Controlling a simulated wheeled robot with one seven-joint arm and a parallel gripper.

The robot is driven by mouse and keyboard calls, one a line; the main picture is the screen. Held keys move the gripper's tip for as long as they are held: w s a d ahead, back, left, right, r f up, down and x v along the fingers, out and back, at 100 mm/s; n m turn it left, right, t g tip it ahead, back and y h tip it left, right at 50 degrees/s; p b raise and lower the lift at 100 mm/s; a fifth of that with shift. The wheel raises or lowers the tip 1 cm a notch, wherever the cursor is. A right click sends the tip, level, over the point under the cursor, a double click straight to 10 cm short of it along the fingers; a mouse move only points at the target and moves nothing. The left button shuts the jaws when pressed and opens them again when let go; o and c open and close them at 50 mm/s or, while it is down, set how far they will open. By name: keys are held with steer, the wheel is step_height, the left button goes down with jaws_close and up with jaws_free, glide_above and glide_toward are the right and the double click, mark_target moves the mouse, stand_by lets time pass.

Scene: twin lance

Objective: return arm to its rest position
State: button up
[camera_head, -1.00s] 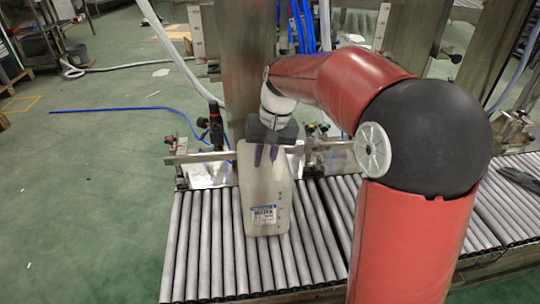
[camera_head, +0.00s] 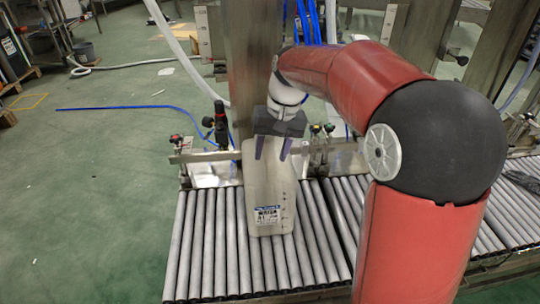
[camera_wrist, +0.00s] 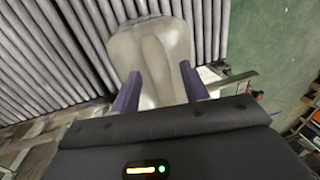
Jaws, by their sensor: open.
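My gripper (camera_head: 272,146) is at the end of my red arm, over the top of a pale grey canister. Its two purple fingers are apart and also show in the wrist view (camera_wrist: 160,92). The canister (camera_head: 268,195) stands on the roller conveyor with a white and blue label on its front; the wrist view shows its pale body (camera_wrist: 155,50) beyond and between the fingertips. The head view does not show clearly whether the fingers touch it.
The roller conveyor (camera_head: 205,250) runs across the front. A metal rail (camera_head: 205,157) with fittings and a steel column (camera_head: 252,65) stand just behind the canister. White hoses hang nearby. Open green floor (camera_head: 90,200) lies to the left.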

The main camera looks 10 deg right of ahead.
step_height(320, 180, up, 5)
steer(key=s+d+r+t+h, duration=0.1)
steer(key=s+d+t+h, duration=0.3)
steer(key=s, duration=0.9)
steer(key=s+d+f+y, duration=0.1)
steer(key=s+d+f, duration=0.1)
steer(key=s, duration=0.3)
steer(key=s+d+f+t, duration=0.1)
steer(key=s+d+f, duration=0.1)
steer(key=s+f, duration=0.1)
steer(key=shift+s+t+y+p, duration=0.3)
steer(key=shift+s+y, duration=0.1)
steer(key=shift+s, duration=0.5)
